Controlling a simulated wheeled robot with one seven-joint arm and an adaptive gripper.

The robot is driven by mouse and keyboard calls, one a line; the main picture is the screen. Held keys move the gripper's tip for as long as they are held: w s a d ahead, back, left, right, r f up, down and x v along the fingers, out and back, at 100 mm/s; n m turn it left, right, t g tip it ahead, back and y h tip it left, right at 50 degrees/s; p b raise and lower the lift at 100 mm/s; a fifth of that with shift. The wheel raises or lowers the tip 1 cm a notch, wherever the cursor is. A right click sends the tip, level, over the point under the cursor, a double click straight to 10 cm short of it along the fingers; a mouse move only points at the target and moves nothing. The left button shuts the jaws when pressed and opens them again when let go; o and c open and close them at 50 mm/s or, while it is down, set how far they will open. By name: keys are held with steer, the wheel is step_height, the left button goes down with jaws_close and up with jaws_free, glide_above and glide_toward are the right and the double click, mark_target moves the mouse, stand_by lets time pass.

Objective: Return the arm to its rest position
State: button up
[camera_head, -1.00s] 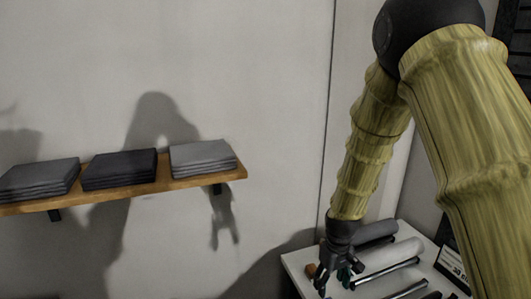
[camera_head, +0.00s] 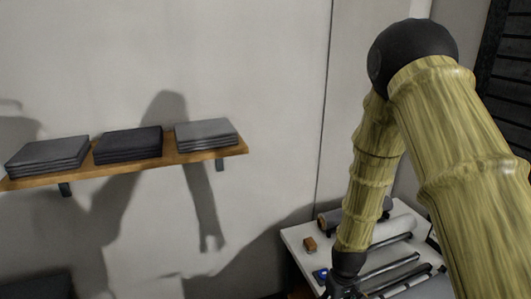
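My arm is bent, with a black elbow and bamboo-like yellow-green links, in the right half of the head view. It reaches down over a white table. My gripper (camera_head: 343,287) is dark and sits low, at the front left part of the table near the bottom edge of the picture. Its fingers are small and dark, so I cannot tell whether they are open or shut, or whether they hold anything. Grey rolls (camera_head: 391,230) lie on the white table (camera_head: 294,238), partly hidden behind my forearm.
A small brown block (camera_head: 310,244) and a small blue object (camera_head: 321,274) lie on the table's left side. A wooden shelf (camera_head: 115,168) on the wall holds a grey stack (camera_head: 48,156), a black stack (camera_head: 128,145) and another grey stack (camera_head: 206,134). A dark slatted panel (camera_head: 505,75) stands at right.

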steer(key=s+d+f+m, duration=0.1)
steer(key=s+f, duration=0.4)
steer(key=s, duration=0.5)
steer(key=s+f+m, duration=0.1)
steer(key=s+f, duration=0.5)
steer(key=s, duration=0.4)
steer(key=s+d+f+m, duration=0.1)
steer(key=s+f, duration=0.4)
steer(key=s, duration=0.5)
step_height(320, 180, down, 11)
steer(key=w+b, duration=0.1)
steer(key=b, duration=0.9)
steer(key=shift+a+r+b, duration=0.2)
steer(key=shift+b, duration=0.15)
